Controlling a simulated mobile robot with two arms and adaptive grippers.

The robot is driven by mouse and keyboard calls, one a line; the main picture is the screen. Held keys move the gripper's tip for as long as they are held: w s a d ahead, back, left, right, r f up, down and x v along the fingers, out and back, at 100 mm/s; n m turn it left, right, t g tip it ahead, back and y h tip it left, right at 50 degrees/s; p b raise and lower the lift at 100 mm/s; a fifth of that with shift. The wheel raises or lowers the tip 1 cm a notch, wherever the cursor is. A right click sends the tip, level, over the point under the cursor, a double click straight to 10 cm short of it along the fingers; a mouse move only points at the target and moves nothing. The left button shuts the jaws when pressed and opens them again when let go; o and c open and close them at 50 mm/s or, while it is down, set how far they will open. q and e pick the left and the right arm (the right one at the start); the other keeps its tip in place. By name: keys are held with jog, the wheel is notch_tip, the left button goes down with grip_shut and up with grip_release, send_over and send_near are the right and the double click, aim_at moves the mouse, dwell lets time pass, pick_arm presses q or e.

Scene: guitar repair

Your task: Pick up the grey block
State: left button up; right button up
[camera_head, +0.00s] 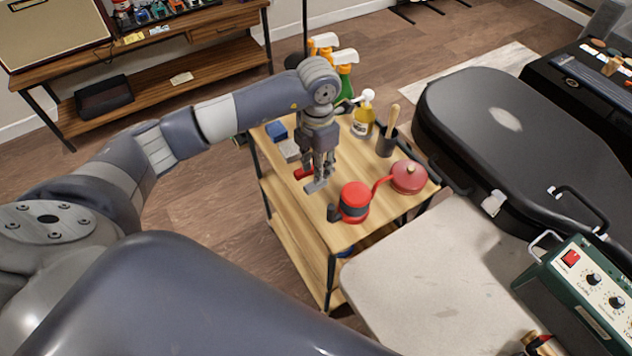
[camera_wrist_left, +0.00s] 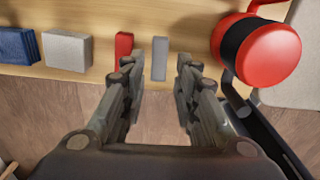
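A narrow grey block (camera_wrist_left: 159,58) lies on the wooden cart top. It also shows in the head view (camera_head: 316,186), just below my left gripper (camera_head: 319,172). In the left wrist view, my left gripper (camera_wrist_left: 160,75) is open, pointing down, with the narrow grey block in line with the gap between its fingers. I see no finger touching it; the height above it is hard to tell. A red block (camera_wrist_left: 123,47) lies just left of it. A wider, lighter grey block (camera_wrist_left: 66,50) and a blue block (camera_wrist_left: 18,46) lie further left. My right gripper is not in view.
A black guitar case (camera_head: 530,150) is at the right.

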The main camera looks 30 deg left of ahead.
aim_at(310, 188)
pick_arm(q)
jog(key=shift+f, duration=0.4)
notch_tip(310, 188, down, 4)
jog(key=shift+s+a+r+p, duration=0.1)
jog(key=shift+s+r+p, duration=0.05)
jog(key=shift+p, duration=0.55)
jog(key=shift+f, duration=0.55)
grip_shut()
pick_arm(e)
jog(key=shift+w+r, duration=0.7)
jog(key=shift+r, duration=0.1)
